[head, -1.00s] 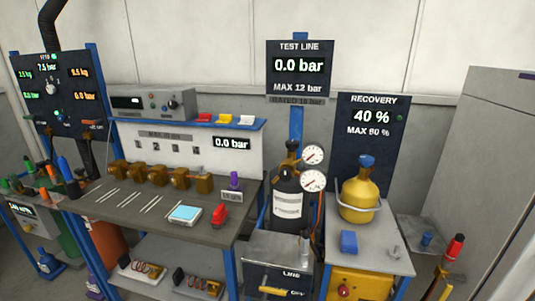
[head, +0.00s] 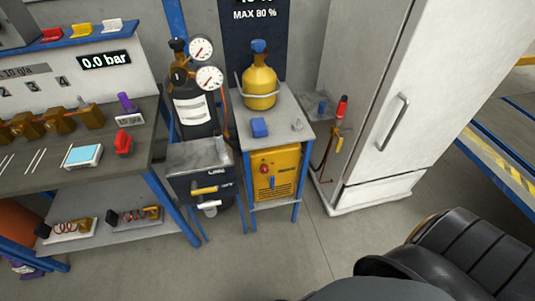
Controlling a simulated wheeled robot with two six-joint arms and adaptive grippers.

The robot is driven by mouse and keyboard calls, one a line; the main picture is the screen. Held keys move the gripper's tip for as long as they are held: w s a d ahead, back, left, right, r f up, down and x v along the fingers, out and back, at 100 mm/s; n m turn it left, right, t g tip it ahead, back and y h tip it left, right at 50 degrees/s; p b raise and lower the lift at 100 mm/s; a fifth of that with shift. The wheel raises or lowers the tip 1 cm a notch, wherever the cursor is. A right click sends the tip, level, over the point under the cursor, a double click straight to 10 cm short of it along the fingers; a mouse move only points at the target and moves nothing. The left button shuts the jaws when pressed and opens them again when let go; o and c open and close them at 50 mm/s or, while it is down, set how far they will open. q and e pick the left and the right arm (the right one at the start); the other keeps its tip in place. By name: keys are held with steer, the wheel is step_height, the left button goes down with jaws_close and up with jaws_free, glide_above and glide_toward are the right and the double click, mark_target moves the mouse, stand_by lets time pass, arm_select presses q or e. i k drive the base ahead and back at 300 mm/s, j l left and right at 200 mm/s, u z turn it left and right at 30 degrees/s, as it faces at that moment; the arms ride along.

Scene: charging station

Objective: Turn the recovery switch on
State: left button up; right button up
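The yellow recovery unit (head: 286,176) sits on the lower part of a small stand with blue legs, under its grey top. A small red knob (head: 264,169) and a dark spot show on its front. I cannot tell which control is the switch, or its position. The dark recovery sign (head: 254,37) stands behind the stand; only "MAX 80 %" reads clearly, and its top is cut off. Neither of my grippers is in view.
Left of the stand are a dark cylinder (head: 195,112) with gauges and a box with a yellow handle (head: 204,190). A workbench (head: 55,165) is farther left. A white cabinet (head: 385,110) stands right. The floor in front is clear; a dark padded shape fills the lower right.

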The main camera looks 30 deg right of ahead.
mark_target(264, 169)
steer(key=i+j+z, duration=0.1)
steer(key=z, duration=1)
steer(key=j+z, duration=0.3)
steer(key=j, duration=0.2)
steer(key=j+z, duration=0.25)
steer(key=j, duration=0.2)
steer(key=k+j+z, duration=0.1)
steer(key=j+z, duration=0.2)
steer(key=j, duration=0.15)
steer(key=k+j+z, duration=0.15)
steer(key=j+z, duration=0.15)
steer(key=j, duration=0.15)
